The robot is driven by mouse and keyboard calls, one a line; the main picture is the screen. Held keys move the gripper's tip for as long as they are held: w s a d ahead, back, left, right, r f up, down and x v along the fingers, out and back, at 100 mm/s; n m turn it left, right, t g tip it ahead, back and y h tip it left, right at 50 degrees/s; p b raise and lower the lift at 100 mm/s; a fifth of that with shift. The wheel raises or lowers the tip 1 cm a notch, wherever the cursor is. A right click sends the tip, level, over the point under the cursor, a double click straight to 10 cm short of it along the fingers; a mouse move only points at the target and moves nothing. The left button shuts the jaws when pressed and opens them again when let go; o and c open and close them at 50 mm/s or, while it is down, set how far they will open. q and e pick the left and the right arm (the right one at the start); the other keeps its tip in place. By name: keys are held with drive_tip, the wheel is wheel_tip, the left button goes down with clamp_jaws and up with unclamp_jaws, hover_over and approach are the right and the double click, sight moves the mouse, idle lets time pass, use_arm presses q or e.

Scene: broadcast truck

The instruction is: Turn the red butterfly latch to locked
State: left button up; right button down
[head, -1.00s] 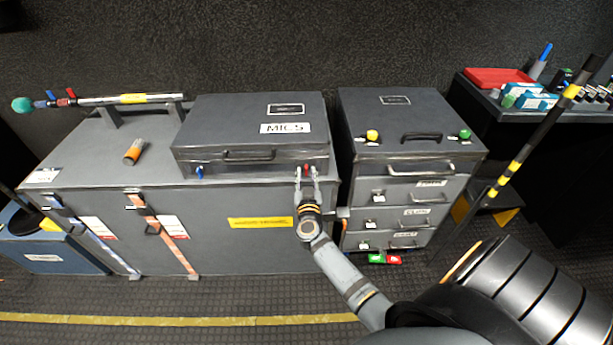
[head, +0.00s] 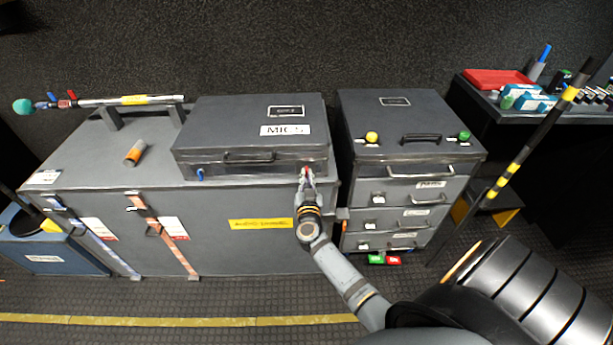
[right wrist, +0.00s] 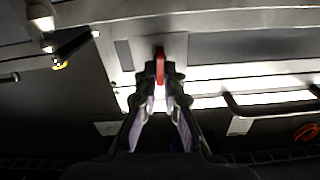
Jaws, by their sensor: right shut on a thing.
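The red butterfly latch (head: 306,171) is on the front of the grey MICS case (head: 250,170), near its right end. My right gripper (head: 306,178) reaches it from the front, its fingers shut on the latch. In the right wrist view the red latch (right wrist: 160,66) stands upright between the two fingertips (right wrist: 160,78); the fingers hide its lower part. A blue latch (head: 200,174) is at the left end of the same case front. My left gripper is not in view.
The case lies on a large grey trunk (head: 200,225). A drawer cabinet (head: 400,170) stands close on the right. A striped pole (head: 515,165) leans farther right.

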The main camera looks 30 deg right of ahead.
drive_tip(key=shift+s+d+f+m+p, duration=0.15)
drive_tip(key=shift+m+p, duration=0.2)
drive_tip(key=shift+m, duration=3.75)
drive_tip(key=shift+w+f+m+p, duration=0.1)
drive_tip(key=shift+m+p, duration=0.25)
drive_tip(key=shift+m, duration=3.75)
drive_tip(key=c, duration=1.5)
unclamp_jaws()
drive_tip(key=v, duration=1.2)
drive_tip(key=shift+f, duration=0.1)
